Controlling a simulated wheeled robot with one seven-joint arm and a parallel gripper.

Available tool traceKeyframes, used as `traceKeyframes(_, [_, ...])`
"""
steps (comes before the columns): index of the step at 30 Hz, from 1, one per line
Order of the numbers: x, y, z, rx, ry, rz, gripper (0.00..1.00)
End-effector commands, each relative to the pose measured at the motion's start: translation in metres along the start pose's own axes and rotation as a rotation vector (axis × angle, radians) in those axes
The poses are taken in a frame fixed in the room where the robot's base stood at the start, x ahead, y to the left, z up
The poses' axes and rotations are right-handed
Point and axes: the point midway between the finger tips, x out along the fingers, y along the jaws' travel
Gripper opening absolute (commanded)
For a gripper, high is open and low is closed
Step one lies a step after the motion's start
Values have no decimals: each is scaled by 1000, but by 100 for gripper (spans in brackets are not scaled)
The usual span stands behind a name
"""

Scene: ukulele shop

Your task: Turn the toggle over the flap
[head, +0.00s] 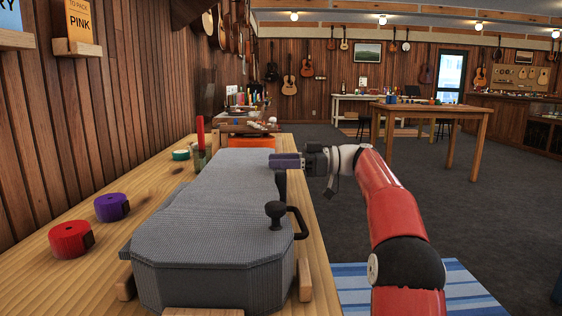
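A grey textured instrument case (200,235) lies closed on the wooden bench. A black knob on a short stem (275,211), which may be the toggle, stands at the lid's right edge near the front. A black handle (301,224) sticks out from the case's right side just beside it. A small dark piece (281,183) sits farther back on the same side; I cannot tell whether it is the flap. My gripper (285,161) is over the right edge toward the far end of the case, its purple-grey fingers pointing left. It is apart from the knob. The finger gap is not clear.
On the bench left of the case are a red roll (70,239), a purple roll (111,207) and a green roll (181,155). A red candle-like stick (200,131) stands behind the case. Wooden blocks (304,281) flank the case. Open floor lies to the right.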

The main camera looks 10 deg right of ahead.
Motion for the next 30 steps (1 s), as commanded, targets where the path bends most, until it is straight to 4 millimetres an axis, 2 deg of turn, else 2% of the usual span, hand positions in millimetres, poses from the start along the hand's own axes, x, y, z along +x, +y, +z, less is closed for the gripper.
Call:
traceKeyframes(5, [-2,0,0,0,0,1,38])
traceKeyframes(8, [-10,0,0,0,-1,2,38])
traceKeyframes(16, [-56,1,0,0,0,3,38])
traceKeyframes(21, [-74,0,0,0,1,1,38])
traceKeyframes(30, [-78,0,0,0,0,-1,38])
